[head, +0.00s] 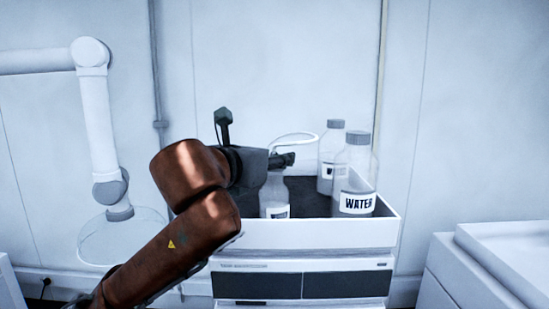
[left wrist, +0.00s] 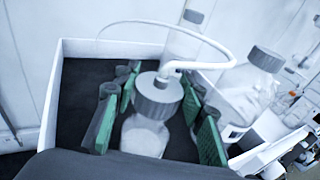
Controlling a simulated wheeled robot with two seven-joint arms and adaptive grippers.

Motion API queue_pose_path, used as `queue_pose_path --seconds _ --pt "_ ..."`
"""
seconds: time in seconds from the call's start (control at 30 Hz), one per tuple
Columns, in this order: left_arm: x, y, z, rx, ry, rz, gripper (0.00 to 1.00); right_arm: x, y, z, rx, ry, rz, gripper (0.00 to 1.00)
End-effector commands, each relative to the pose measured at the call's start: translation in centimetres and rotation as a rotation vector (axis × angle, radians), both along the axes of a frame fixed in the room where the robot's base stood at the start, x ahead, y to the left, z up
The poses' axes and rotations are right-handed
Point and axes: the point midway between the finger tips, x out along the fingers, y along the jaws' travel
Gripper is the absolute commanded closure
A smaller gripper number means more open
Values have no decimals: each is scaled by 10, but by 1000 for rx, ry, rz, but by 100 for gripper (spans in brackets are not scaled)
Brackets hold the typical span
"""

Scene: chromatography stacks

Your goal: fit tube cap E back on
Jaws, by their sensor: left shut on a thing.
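The grey tube cap (left wrist: 158,95), with a white elbow and a looping white tube (left wrist: 205,35), is between the green-padded fingers of my left gripper (left wrist: 158,105) in the left wrist view. The gripper is shut on it. A clear bottle (left wrist: 145,137) is directly below the cap; I cannot tell whether the cap is seated on its neck. In the head view my left gripper (head: 284,160) is over this labelled bottle (head: 273,197), and the tube loop (head: 297,136) rises behind. The cap is hidden there by the gripper. No letter E is readable. My right gripper is out of view.
The bottle stands in a white-walled tray (head: 330,234) with a dark floor, on top of the instrument stack (head: 300,285). Two capped bottles, one marked WATER (head: 356,180) and one behind it (head: 331,150), stand to the right. White equipment (head: 490,265) is farther right.

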Motion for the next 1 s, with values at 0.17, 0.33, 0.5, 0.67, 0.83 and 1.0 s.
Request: queue_pose_path --seconds 0.17,0.33,0.5,0.67,0.83,1.0 --pt "-1 0 -5 0 0 0 91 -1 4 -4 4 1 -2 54" --pt "-2 0 -11 0 0 0 91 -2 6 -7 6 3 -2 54" --pt "-4 0 -16 1 0 0 91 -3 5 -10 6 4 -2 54" --pt "-4 0 -19 0 0 0 91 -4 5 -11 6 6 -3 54" --pt "-4 0 -18 0 0 0 91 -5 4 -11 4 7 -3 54" --pt "-4 0 -19 0 0 0 91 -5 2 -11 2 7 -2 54"
